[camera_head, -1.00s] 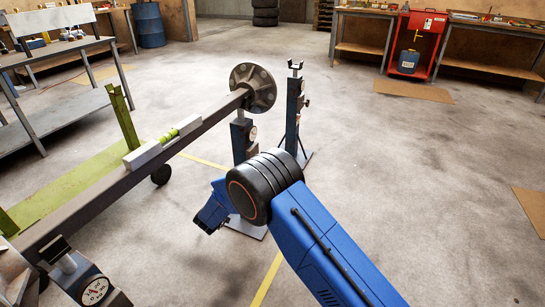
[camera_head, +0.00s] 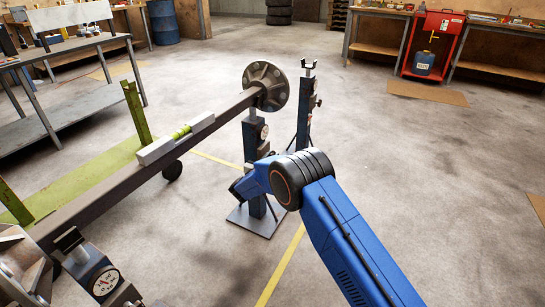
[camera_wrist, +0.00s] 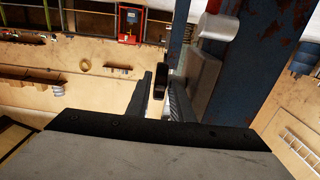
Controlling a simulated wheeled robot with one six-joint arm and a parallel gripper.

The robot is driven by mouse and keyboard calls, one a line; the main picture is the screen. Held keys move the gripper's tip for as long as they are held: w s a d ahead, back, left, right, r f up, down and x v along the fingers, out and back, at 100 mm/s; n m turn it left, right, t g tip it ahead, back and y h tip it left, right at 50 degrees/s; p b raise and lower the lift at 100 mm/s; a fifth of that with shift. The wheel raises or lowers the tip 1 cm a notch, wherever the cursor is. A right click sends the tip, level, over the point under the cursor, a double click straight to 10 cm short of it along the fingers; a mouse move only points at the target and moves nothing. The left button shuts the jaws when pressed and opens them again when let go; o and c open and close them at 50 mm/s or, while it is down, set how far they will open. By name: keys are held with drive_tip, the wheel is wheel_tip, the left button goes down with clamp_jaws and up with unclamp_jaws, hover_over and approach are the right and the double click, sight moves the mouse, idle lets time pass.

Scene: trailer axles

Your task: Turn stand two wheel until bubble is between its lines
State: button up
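A brown axle beam (camera_head: 110,185) runs from lower left to a round hub (camera_head: 266,87). A level (camera_head: 177,138) with a green vial lies on it; the bubble is too small to make out. A blue stand (camera_head: 256,150) with a dial is under the hub end. Another dial stand (camera_head: 100,275) is under the near end. I cannot tell which is stand two. My gripper is hidden behind my wrist in the head view. In the wrist view my gripper (camera_wrist: 162,100) has its fingers apart, with a small dark piece (camera_wrist: 161,78) between or just beyond them, beside a blue post (camera_wrist: 248,55).
A separate blue stand (camera_head: 304,105) stands right behind the hub stand. A green frame (camera_head: 90,175) lies left of the axle. Workbenches (camera_head: 62,45) and a red cabinet (camera_head: 432,45) are along the back.

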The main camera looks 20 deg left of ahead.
drive_tip(key=shift+w, duration=0.6)
clamp_jaws()
drive_tip(key=t, duration=0.2)
drive_tip(key=shift+f+t, duration=0.2)
drive_tip(key=shift+t, duration=0.1)
drive_tip(key=t, duration=0.2)
drive_tip(key=t+h, duration=0.1)
drive_tip(key=t, duration=0.1)
drive_tip(key=shift+s+t, duration=0.2)
drive_tip(key=shift+t, duration=0.2)
drive_tip(key=shift+r, duration=0.1)
